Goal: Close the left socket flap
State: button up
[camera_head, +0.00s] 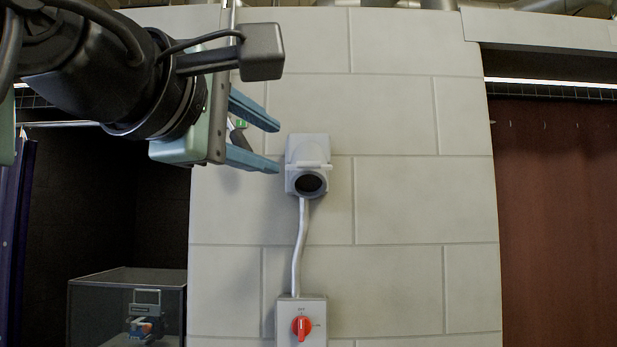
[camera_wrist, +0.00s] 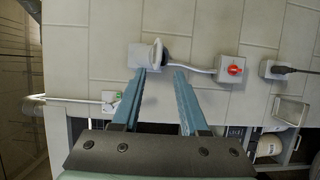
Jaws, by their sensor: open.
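A grey wall socket (camera_head: 309,171) is on the pale block wall, with a dark round opening facing out at its lower end. Its flap (camera_head: 307,150) appears raised, above the opening. In the wrist view the socket (camera_wrist: 140,56) lies just beyond the fingertips, and its flap (camera_wrist: 157,52) stands out from the wall beside the dark opening. My gripper (camera_head: 279,147) is open and empty, its blue fingers just left of the socket's upper part. In the wrist view my gripper (camera_wrist: 160,72) has its fingers apart. I cannot tell whether a fingertip touches the flap.
A conduit runs from the socket to a box with a red rotary switch (camera_head: 302,326). The wrist view also shows another box with a black plug and cable (camera_wrist: 278,69). A dark recess with a grey case (camera_head: 120,290) is at left. The wall right of the socket is clear.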

aim_at(307, 165)
jog(key=p+x, duration=0.5)
jog(key=x, duration=0.7)
jog(key=shift+p, duration=0.3)
jog(key=shift+w+d+f, duration=0.1)
jog(key=shift+w+d, duration=0.15)
jog(key=shift+w, duration=0.2)
grip_shut()
jog(key=shift+f, duration=0.1)
